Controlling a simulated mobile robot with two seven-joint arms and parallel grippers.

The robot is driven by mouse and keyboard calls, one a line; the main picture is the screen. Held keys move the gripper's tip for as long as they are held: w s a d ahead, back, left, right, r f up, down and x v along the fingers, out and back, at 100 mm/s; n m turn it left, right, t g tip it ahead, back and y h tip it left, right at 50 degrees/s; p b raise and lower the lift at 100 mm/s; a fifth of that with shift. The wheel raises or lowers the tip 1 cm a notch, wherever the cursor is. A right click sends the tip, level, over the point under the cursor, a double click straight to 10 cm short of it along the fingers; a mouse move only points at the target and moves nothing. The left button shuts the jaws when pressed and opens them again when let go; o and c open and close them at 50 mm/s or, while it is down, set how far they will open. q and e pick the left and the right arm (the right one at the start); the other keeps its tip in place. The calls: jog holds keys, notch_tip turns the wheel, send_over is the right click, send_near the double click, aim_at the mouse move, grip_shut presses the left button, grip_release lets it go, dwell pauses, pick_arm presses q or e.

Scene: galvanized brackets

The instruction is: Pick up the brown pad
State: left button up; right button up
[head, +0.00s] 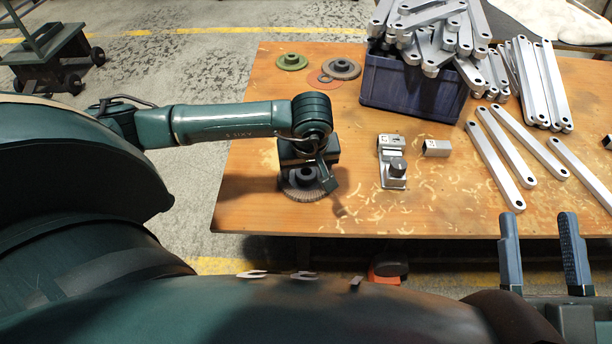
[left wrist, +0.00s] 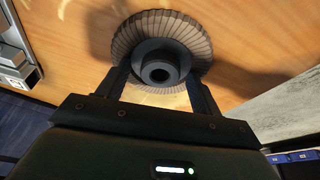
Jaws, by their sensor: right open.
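The brown pad (head: 303,190) is a round disc with a pleated grey-brown rim and a dark hub. It is at the left front of the wooden table, below my left gripper (head: 307,171). In the left wrist view the pad (left wrist: 193,34) fills the upper middle. The fingers of my left gripper (left wrist: 160,78) lie against both sides of its hub, shut on it. I cannot tell whether the pad touches the table. My right gripper (head: 542,252) is open and empty, in front of the table at the lower right.
A green disc (head: 291,62), an orange ring (head: 318,80) and a grey-brown disc (head: 342,68) lie at the back left. A blue crate (head: 410,92) is heaped with metal bars. More bars (head: 500,160) lie at right. Metal brackets (head: 392,160) sit mid-table.

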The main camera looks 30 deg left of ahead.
aim_at(307, 173)
pick_arm(q)
jog(key=c, duration=1)
jog(key=shift+r, duration=0.3)
notch_tip(307, 173, up, 5)
jog(key=shift+f+p, duration=0.1)
jog(key=shift+p, duration=1.1)
jog(key=shift+r+p, duration=0.75)
jog(key=shift+r, duration=1.6)
pick_arm(e)
jog(key=shift+s+f+m+g+h, duration=0.2)
jog(key=shift+f+m+g+h, duration=0.15)
jog(key=shift+f+h, duration=0.2)
jog(key=shift+s+f+m+g+h, duration=0.2)
jog(key=shift+f+m+g+h, duration=0.2)
jog(key=shift+f, duration=0.25)
